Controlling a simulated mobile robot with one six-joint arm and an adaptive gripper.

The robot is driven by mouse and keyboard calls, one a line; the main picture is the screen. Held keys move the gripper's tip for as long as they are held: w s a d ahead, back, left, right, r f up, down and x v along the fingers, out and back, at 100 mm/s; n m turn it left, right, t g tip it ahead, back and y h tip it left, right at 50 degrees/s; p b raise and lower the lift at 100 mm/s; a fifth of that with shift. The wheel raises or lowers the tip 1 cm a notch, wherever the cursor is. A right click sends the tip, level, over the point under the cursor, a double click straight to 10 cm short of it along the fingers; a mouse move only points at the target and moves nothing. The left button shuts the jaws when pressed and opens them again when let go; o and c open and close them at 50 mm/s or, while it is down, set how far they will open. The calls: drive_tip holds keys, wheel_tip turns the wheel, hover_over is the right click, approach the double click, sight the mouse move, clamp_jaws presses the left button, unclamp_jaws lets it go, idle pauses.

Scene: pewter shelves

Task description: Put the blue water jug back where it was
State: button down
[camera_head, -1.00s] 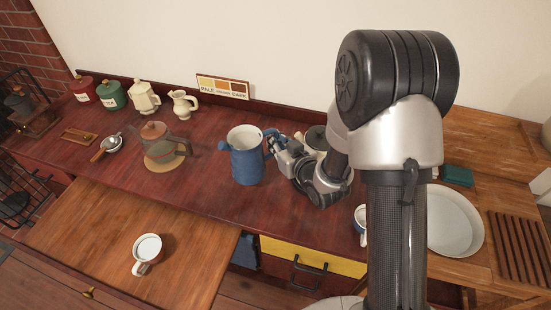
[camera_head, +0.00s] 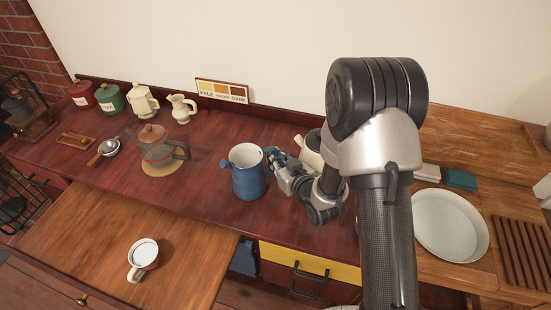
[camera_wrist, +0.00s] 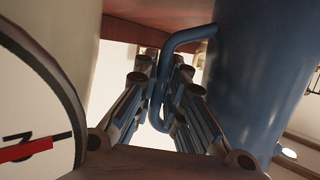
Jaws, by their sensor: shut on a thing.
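The blue water jug (camera_head: 248,180) is upright at the middle of the dark red counter, with a white inside and a spout toward the left. I cannot tell whether its base touches the counter. My gripper (camera_head: 279,163) comes from the right and is shut on the jug's handle. In the wrist view my gripper (camera_wrist: 165,85) has its fingers around the blue handle (camera_wrist: 195,36), and the jug's body (camera_wrist: 262,70) fills the right side. My arm hides part of the counter to the right.
A glass teapot (camera_head: 158,148) on a round mat stands left of the jug. A cream pot (camera_head: 309,150) stands behind my gripper. In the wrist view a dial with a red needle (camera_wrist: 30,148) is close at left. A mug (camera_head: 143,256) is on the pull-out board in front.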

drive_tip(key=c, duration=1.6)
unclamp_jaws()
drive_tip(key=shift+c, duration=0.2)
drive_tip(key=shift+s+r+p, duration=0.1)
drive_tip(key=shift+r+p, duration=0.1)
drive_tip(key=shift+p, duration=0.1)
drive_tip(key=p+v, duration=0.7)
drive_tip(key=v, duration=0.5)
